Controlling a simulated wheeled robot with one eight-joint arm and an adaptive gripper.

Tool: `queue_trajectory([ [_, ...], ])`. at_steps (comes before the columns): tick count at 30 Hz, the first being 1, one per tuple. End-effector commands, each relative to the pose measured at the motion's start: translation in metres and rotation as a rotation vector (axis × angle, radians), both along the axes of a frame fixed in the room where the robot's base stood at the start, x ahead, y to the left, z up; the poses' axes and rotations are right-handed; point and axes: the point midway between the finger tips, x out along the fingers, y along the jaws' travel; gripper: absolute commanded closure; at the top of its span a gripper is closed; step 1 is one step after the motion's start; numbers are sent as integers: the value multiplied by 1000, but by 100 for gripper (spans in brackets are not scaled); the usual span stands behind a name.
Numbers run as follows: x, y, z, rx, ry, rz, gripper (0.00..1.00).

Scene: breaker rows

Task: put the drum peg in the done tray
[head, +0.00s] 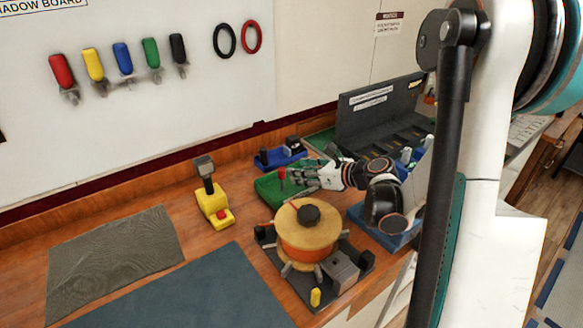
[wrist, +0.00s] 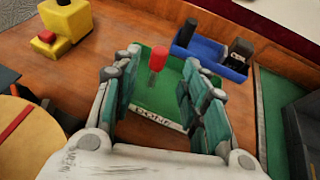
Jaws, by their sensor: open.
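A red peg (head: 282,174), which I take to be the drum peg, shows at the green tray. In the wrist view the peg (wrist: 158,57) stands out against the tray floor, roughly upright, red at the top and paler below. I cannot tell whether its lower end touches the tray. The green done tray (head: 268,190) lies flat on the bench, and its label reads "DONE" in the wrist view (wrist: 158,117). My gripper (head: 304,178) is over the tray, its fingers spread apart, open. The peg shows between the fingertips, with gaps on both sides.
The wooden drum (head: 305,240) with a black knob stands on its dark base in front of the tray. A blue bin (head: 280,157) with black items is behind the tray. A yellow device (head: 212,205) with a red button stands left. A dark rack (head: 378,115) is at the right.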

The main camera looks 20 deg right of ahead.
Motion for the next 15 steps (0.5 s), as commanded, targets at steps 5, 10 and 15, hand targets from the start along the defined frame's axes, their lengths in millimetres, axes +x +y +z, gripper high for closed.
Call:
queue_trajectory([
  [5,-27,-14,14,0,0,-2,60],
  [10,-41,-20,19,-1,1,-1,60],
  [15,-45,-22,21,0,0,0,60],
])
